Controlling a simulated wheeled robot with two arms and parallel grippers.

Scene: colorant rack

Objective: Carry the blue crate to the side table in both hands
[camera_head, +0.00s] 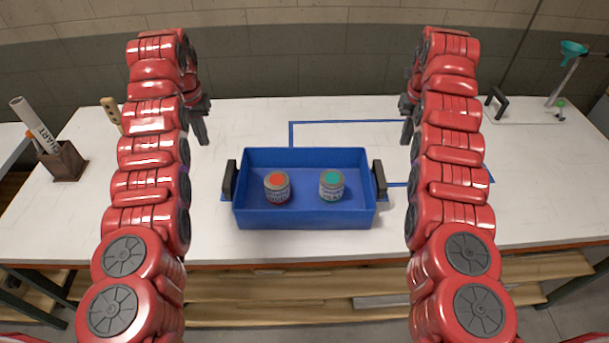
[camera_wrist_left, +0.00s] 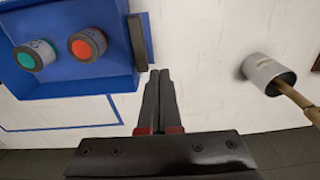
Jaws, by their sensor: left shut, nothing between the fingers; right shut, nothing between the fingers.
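The blue crate (camera_head: 305,216) stands on the white table near its front edge, with a dark handle at each end. It holds a can with an orange-red top (camera_head: 277,187) and a can with a teal top (camera_head: 332,184). My left gripper (camera_head: 203,138) is shut and empty, beyond and left of the crate's left handle (camera_head: 230,180). In the left wrist view its fingers (camera_wrist_left: 157,75) are together, apart from the handle (camera_wrist_left: 137,42). My right gripper (camera_head: 406,136) is shut and empty, beyond and right of the right handle (camera_head: 379,180); its fingers are partly hidden by the arm.
A blue tape outline (camera_head: 345,122) lies on the table (camera_head: 240,112) behind the crate. A brown holder with a rolled chart (camera_head: 62,162) stands at left. A stand with a teal funnel (camera_head: 573,50) is at back right. A grey cylinder (camera_wrist_left: 264,70) shows in the left wrist view.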

